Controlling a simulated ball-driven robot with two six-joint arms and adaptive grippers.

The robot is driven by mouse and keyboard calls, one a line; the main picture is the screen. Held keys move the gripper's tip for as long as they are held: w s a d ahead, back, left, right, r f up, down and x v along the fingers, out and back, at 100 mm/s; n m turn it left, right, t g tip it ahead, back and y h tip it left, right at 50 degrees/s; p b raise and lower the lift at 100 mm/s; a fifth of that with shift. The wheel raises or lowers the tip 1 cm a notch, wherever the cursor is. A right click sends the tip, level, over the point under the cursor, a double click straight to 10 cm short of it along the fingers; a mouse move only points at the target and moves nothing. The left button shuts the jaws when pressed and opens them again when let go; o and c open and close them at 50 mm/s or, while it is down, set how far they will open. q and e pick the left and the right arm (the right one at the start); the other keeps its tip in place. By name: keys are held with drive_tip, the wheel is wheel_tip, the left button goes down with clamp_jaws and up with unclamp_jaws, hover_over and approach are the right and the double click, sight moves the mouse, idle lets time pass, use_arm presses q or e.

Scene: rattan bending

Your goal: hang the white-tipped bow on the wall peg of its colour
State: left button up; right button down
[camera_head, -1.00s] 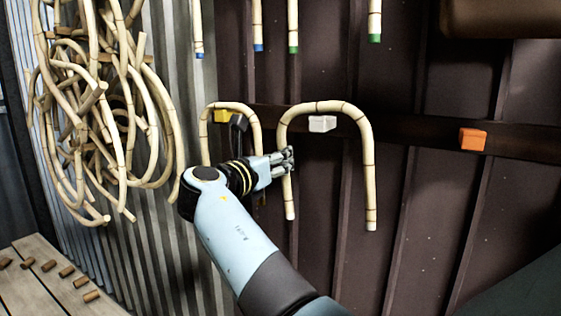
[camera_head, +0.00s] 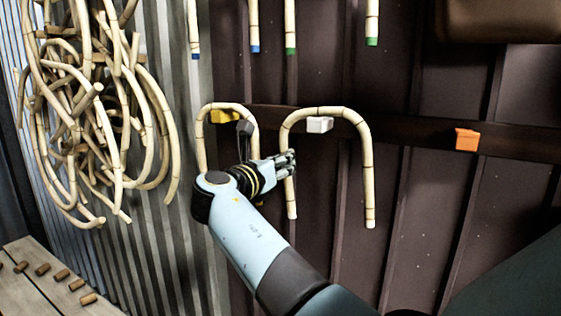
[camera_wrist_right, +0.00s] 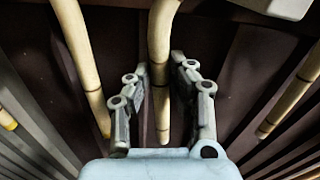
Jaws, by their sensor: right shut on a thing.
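The white-tipped bow (camera_head: 366,165) is an upside-down U of jointed rattan, with both legs down and roughly upright. Its top passes just above the white peg (camera_head: 320,125) in the head view; whether it rests on the peg I cannot tell. My right gripper (camera_head: 288,164) is shut on its left leg, below the peg. In the right wrist view that leg (camera_wrist_right: 163,50) runs between the fingers of my right gripper (camera_wrist_right: 163,95). The white peg (camera_wrist_right: 275,5) shows at the top right corner there. My left gripper is not in view.
Another bow (camera_head: 202,145) hangs over the yellow peg (camera_head: 222,117), just left of my gripper. An orange peg (camera_head: 466,139) is bare at the right. Bows with blue and green tips hang above. A rattan tangle (camera_head: 90,120) fills the left.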

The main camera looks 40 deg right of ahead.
drive_tip(key=c, duration=1.6)
unclamp_jaws()
drive_tip(key=o, duration=0.5)
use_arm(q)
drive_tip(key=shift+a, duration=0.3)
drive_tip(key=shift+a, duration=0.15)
